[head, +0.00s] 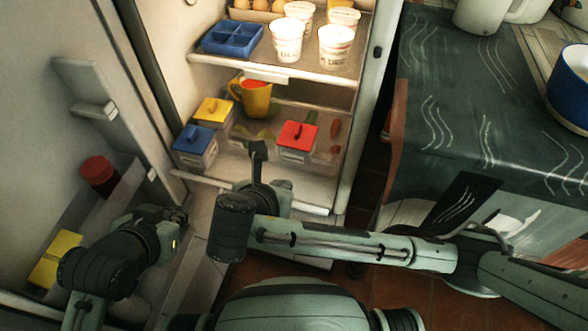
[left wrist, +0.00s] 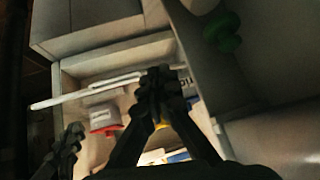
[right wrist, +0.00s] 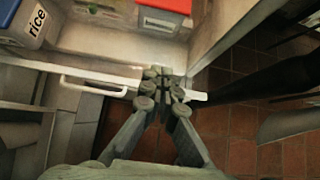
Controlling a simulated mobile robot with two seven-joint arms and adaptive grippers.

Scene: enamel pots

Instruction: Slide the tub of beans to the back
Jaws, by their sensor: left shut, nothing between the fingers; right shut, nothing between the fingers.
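Three lidded tubs stand on the lower fridge shelf: one with a red lid (head: 298,133), one with a yellow lid (head: 214,110) and one with a blue lid (head: 195,140). In the right wrist view the blue-lidded tub (right wrist: 30,22) is labelled "rice". I cannot read which tub holds beans; the labels on the other two are unclear. My right gripper (head: 258,150) is shut and empty in front of the shelf, between the blue and red lids in the picture. My left gripper (head: 178,213) is shut and empty, lower left, near the open door.
White cups (head: 287,40) and a blue tray (head: 232,37) fill the shelf above. The open fridge door (head: 60,130) holds a red-lidded jar (head: 99,172). A dark-covered counter (head: 470,100) is at right.

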